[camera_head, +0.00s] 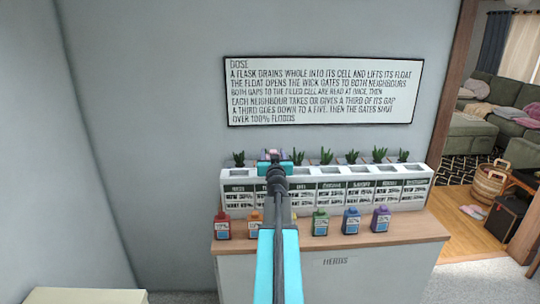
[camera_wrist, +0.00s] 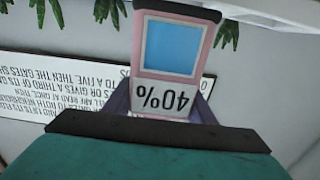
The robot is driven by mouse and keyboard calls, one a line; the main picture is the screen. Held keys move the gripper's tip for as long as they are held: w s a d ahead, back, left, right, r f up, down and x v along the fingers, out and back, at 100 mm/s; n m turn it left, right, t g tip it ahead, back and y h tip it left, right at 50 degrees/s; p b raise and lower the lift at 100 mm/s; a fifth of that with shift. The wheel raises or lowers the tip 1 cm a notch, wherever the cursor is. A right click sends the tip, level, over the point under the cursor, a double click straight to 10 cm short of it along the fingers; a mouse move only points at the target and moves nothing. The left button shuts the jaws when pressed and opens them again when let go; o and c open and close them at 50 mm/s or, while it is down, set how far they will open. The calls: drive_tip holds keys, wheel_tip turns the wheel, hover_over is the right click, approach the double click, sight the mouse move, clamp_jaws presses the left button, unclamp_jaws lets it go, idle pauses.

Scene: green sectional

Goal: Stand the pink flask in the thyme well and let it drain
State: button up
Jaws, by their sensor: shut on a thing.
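In the wrist view the pink flask (camera_wrist: 140,70) is between my jaws, with a blue panel and a "40%" label. That view is upside down, as the wall text shows, so the flask looks about upright. In the head view my gripper (camera_head: 274,157) is shut on it above the left part of the white planter (camera_head: 296,174). Only a little pink shows there. The planter has a row of wells with dark name plates. The second plate from the left, seemingly the thyme one, is partly hidden by my arm. I cannot tell whether the flask touches a well.
Red (camera_head: 222,226), orange (camera_head: 256,224), green (camera_head: 320,224), blue (camera_head: 351,222) and purple (camera_head: 381,219) flasks stand along the front of the wooden counter (camera_head: 400,229). A yellow one is mostly behind my arm. Small plants rise behind the planter. A sign (camera_head: 320,90) hangs above.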

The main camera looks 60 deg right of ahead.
drive_tip(key=x, duration=0.7)
drive_tip(key=shift+w+f, duration=0.35)
drive_tip(key=shift+w, duration=0.15)
drive_tip(key=shift+w+d+f+b, duration=0.15)
drive_tip(key=shift+f+b, duration=0.45)
drive_tip(key=shift+f, duration=0.3)
drive_tip(key=shift+w+d+f+b, duration=0.15)
drive_tip(key=shift+f+b, duration=0.4)
drive_tip(key=shift+f, duration=0.3)
drive_tip(key=shift+a+f, duration=0.1)
drive_tip(key=shift+f, duration=0.1)
drive_tip(key=o, duration=1.2)
drive_tip(key=shift+r, duration=0.25)
